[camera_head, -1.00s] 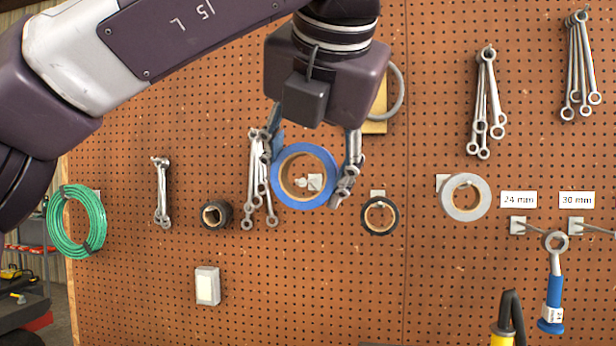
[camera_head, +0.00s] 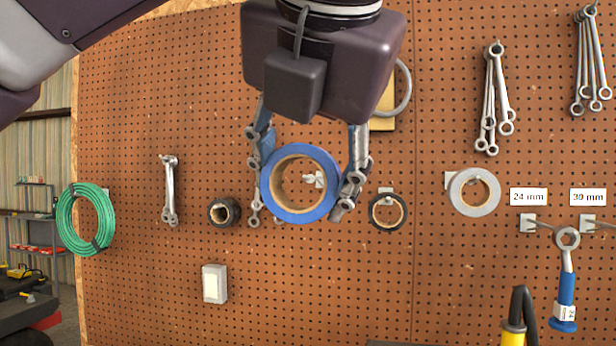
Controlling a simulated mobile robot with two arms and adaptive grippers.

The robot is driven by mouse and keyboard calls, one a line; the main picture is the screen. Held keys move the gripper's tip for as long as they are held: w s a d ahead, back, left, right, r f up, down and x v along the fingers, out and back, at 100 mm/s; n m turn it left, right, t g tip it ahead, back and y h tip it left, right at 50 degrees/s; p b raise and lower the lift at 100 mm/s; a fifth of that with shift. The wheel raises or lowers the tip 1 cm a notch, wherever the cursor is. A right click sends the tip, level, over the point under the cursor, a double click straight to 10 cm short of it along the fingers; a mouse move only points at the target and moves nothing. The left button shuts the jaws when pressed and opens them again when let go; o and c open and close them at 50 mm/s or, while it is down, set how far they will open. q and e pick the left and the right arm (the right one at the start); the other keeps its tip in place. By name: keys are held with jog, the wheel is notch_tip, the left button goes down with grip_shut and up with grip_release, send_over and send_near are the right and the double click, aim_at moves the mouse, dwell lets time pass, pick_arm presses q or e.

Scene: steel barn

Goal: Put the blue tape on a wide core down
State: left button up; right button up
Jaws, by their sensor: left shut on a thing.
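The blue tape on a wide core (camera_head: 328,206) is a blue ring around a tan cardboard core, upright and facing me in front of the pegboard. My left gripper (camera_head: 302,190) comes down from above and is shut on it, one finger at each side. A small white hook (camera_head: 315,179) shows through the open core. I cannot tell whether the tape touches this hook or how far it is from the board. My right gripper is not in view.
The pegboard (camera_head: 400,285) also carries black tape (camera_head: 400,222), grey tape (camera_head: 487,207), a dark roll (camera_head: 237,212), green hose (camera_head: 63,226) and wrenches (camera_head: 170,190). A white box (camera_head: 222,284) sits below. A wrench bunch hangs partly hidden behind the tape's left side.

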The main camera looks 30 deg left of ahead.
pick_arm(q)
jog(key=shift+s+d+f+p, duration=0.15)
jog(key=shift+s+p, duration=0.15)
jog(key=shift+s, duration=0.7)
jog(key=shift+w, duration=0.1)
